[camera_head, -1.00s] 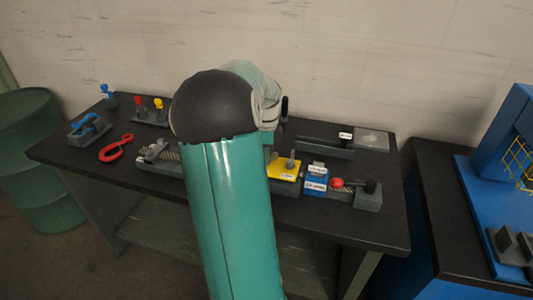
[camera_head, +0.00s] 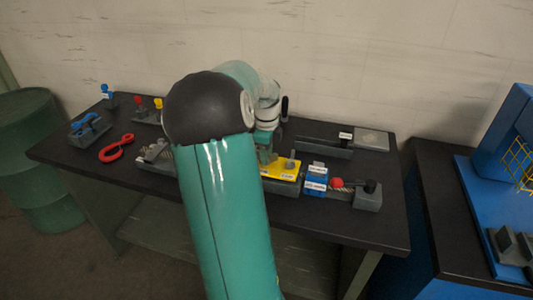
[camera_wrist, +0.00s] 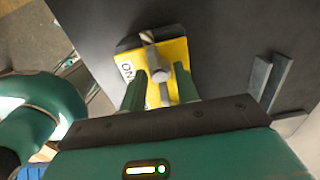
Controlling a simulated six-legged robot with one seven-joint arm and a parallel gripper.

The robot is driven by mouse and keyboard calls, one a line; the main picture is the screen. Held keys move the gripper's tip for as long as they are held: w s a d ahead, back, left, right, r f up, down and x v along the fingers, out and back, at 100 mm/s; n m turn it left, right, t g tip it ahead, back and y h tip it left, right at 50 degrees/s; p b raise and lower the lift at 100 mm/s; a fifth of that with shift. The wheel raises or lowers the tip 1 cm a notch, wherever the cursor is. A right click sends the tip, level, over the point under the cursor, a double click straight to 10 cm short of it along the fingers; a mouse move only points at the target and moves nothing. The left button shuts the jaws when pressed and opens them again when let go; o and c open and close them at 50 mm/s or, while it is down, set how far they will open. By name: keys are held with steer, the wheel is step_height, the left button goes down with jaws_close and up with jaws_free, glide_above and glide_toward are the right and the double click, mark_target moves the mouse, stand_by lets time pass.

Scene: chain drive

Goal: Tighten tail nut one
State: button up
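A yellow plate (camera_head: 283,171) with a white label lies on the fixture on the dark bench; it also shows in the wrist view (camera_wrist: 180,50). The label is only partly readable, so I cannot confirm that this is tail nut one. A grey upright part (camera_head: 291,161) stands on the plate. My gripper (camera_wrist: 160,82) is open over the plate in the wrist view, with a grey part (camera_wrist: 161,60) lying between its two green fingers. Contact is not clear. In the head view my gripper (camera_head: 265,152) is at the plate's left end, partly hidden by my arm.
Right of the plate are a blue labelled block (camera_head: 316,181), a red knob (camera_head: 337,184) and a grey end block (camera_head: 368,196). A dark grey bar (camera_head: 324,146) lies behind. A red wrench-like tool (camera_head: 116,149) lies at left. The bench's front right is clear.

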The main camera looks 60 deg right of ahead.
step_height(320, 180, up, 14)
stand_by(0.6)
steer(key=shift+f, duration=0.1)
stand_by(0.4)
steer(key=w+a+r+n+t, duration=0.1)
steer(key=w+a+n, duration=0.2)
steer(key=a+n, duration=0.45)
steer(key=w+a+n+t, duration=0.1)
steer(key=w+a+n, duration=0.3)
steer(key=a, duration=0.6)
steer(key=w+a+r+n+t, duration=0.1)
steer(key=w+a+n, duration=0.2)
steer(key=a+n, duration=0.45)
steer(key=s+a+f+n+t, duration=0.1)
steer(key=s+a+f+n, duration=0.1)
steer(key=a+n, duration=0.5)
steer(key=s+a+f+n+t, duration=0.1)
steer(key=s+a+n, duration=0.3)
steer(key=a, duration=1.3)
steer(key=f+n, duration=0.1)
steer(key=n, duration=0.3)
steer(key=shift+t, duration=0.3)
